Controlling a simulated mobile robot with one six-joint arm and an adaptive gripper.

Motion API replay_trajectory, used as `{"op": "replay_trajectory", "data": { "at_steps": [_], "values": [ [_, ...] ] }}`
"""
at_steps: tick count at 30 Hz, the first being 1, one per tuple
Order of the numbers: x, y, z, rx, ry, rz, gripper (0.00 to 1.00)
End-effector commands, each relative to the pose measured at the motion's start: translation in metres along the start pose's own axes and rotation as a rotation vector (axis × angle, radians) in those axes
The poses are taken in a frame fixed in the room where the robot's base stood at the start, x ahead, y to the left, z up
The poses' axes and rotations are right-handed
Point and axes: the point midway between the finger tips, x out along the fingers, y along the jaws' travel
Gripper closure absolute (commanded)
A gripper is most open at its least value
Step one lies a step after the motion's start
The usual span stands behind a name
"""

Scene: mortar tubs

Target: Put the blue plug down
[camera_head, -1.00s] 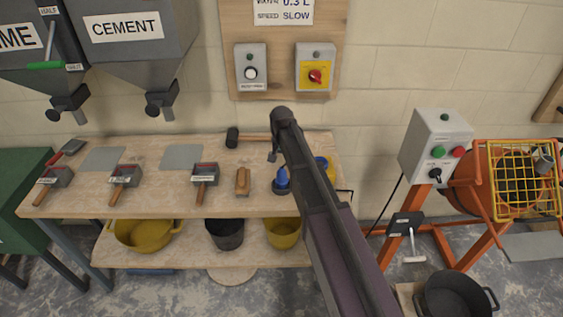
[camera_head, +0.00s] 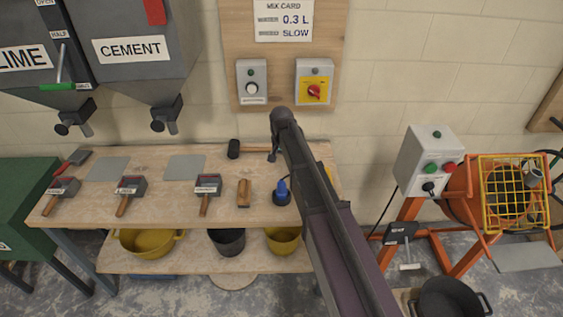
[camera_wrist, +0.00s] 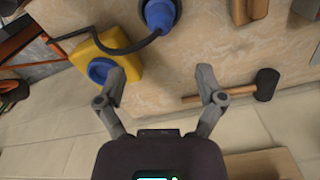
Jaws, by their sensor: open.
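The blue plug (camera_head: 282,190) stands on the workbench, in a dark round base, just left of my arm in the head view. In the wrist view the blue plug (camera_wrist: 160,13) is at the top edge, partly cut off, with a dark cable leading to a yellow box (camera_wrist: 122,58) with a blue round socket (camera_wrist: 101,71). My arm hides most of that box in the head view. My gripper (camera_wrist: 162,84) is open and empty, its fingers apart and clear of the plug. In the head view my gripper (camera_head: 273,154) is small above the bench's back part.
A mallet (camera_head: 234,149) lies at the bench's back, and a wooden-handled brush or float (camera_head: 244,193) lies left of the plug. Several scoops (camera_head: 207,188) lie farther left. Tubs (camera_head: 150,243) stand on the lower shelf. An orange mixer (camera_head: 462,190) stands at the right.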

Motion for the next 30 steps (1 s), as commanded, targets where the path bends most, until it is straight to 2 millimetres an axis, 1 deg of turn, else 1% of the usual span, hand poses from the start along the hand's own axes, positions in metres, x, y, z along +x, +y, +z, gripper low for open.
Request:
{"op": "replay_trajectory", "data": {
  "at_steps": [17,20,23,26,29,30],
  "values": [
    [0.0,0.0,0.0,0.0,0.0,0.0,0.12],
    [0.0,0.005,0.003,-0.004,0.0,0.0,0.12],
    [0.0,0.018,0.012,-0.017,0.0,0.0,0.12],
    [0.0,0.042,0.029,-0.044,0.0,0.0,0.12],
    [0.0,0.073,0.052,-0.084,0.0,0.001,0.12],
    [0.0,0.087,0.063,-0.103,0.0,0.001,0.12]
  ]
}}
